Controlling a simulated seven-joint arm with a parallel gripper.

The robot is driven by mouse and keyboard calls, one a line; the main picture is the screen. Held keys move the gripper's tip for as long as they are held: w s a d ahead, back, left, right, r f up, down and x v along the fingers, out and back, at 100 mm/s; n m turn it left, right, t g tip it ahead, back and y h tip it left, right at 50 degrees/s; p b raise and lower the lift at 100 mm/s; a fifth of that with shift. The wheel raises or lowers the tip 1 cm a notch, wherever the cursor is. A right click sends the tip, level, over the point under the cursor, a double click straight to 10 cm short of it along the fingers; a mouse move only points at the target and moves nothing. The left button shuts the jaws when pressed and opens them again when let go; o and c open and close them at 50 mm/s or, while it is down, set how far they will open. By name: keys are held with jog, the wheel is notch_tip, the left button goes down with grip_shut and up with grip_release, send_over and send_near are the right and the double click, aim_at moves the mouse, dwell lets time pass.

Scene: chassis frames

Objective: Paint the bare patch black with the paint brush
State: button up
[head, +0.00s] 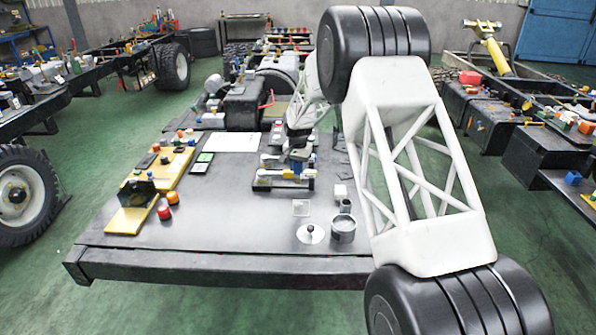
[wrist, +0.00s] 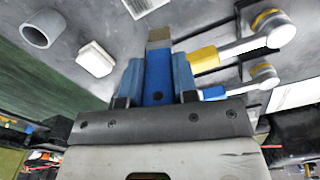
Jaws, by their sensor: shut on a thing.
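My gripper (wrist: 158,78) has its two blue fingers shut on the paint brush (wrist: 158,58). The brush has a blue body and a greyish-tan tip pointing up the wrist view. In the head view my gripper (head: 299,157) is over the rack of tools (head: 283,184), where the brush is hard to make out. A pale square (head: 300,207) on the dark deck, in front of the rack, may be the bare patch. A dark round tin (head: 343,228) stands right of it; its contents are unclear.
A white disc with a black knob (head: 311,233) lies beside the tin. A grey tube (wrist: 42,28) and white block (wrist: 95,58) stand near my gripper. Yellow trays (head: 130,220) with small parts are at the left. The deck's front middle is clear.

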aim_at(298, 178)
jog(key=shift+f, duration=0.1)
dwell(0.8)
jog(key=shift+f, duration=3.7)
jog(key=shift+s+f, duration=0.15)
jog(key=shift+s, duration=0.8)
jog(key=shift+s+f, duration=0.15)
jog(key=shift+s, duration=0.8)
jog(key=shift+w+r, duration=0.1)
jog(key=shift+w, duration=1.65)
jog(key=shift+w+r, duration=0.2)
jog(key=shift+r, duration=3.8)
